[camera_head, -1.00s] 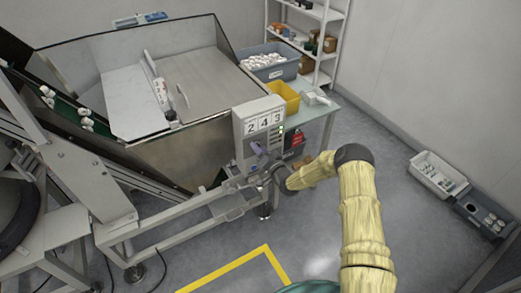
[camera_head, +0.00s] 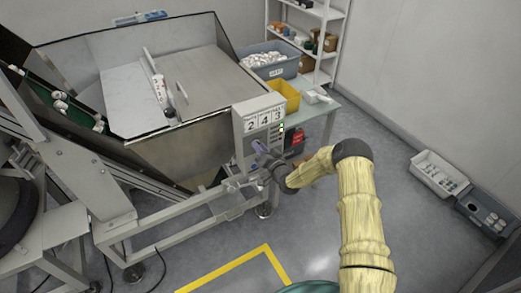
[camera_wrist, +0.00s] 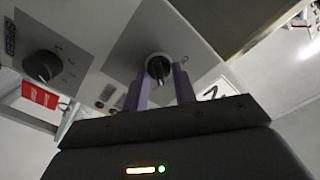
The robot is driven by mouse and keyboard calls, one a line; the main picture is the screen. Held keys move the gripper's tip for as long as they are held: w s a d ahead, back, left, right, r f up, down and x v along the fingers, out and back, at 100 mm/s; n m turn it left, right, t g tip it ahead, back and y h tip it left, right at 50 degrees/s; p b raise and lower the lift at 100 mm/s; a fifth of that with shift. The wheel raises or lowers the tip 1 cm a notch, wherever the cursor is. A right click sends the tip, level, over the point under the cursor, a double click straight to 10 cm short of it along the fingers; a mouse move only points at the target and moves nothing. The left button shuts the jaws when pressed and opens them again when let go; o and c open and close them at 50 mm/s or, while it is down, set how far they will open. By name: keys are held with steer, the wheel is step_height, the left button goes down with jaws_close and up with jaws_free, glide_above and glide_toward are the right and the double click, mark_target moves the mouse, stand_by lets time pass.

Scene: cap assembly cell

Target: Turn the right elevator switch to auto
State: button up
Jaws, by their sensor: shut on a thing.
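A dark round switch knob (camera_wrist: 158,68) sits on a grey panel in the wrist view, between the two purple fingers of my gripper (camera_wrist: 160,78). My gripper is shut on this knob. A second black knob (camera_wrist: 42,66) is on another grey face to the left, apart from my gripper. In the head view my gripper (camera_head: 260,150) is at the front of the grey control box (camera_head: 240,140), below its digits. The knob is too small and covered to make out there. Its marks are not readable in the wrist view.
A steel hopper (camera_head: 160,150) with a conveyor (camera_head: 40,95) stands left of the box. A yellow bin (camera_head: 284,94) and a blue-grey bin (camera_head: 270,66) stand behind it. Crates (camera_head: 438,172) lie on the floor at right. The floor between is clear.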

steer(key=shift+s+a+n+b, duration=0.1)
steer(key=shift+n+b, duration=2.7)
steer(key=shift+n, duration=0.8)
steer(key=o, duration=1)
steer(key=b+v, duration=0.1)
steer(key=v, duration=1.6)
steer(key=shift+s+b, duration=0.15)
steer(key=shift+b, duration=0.15)
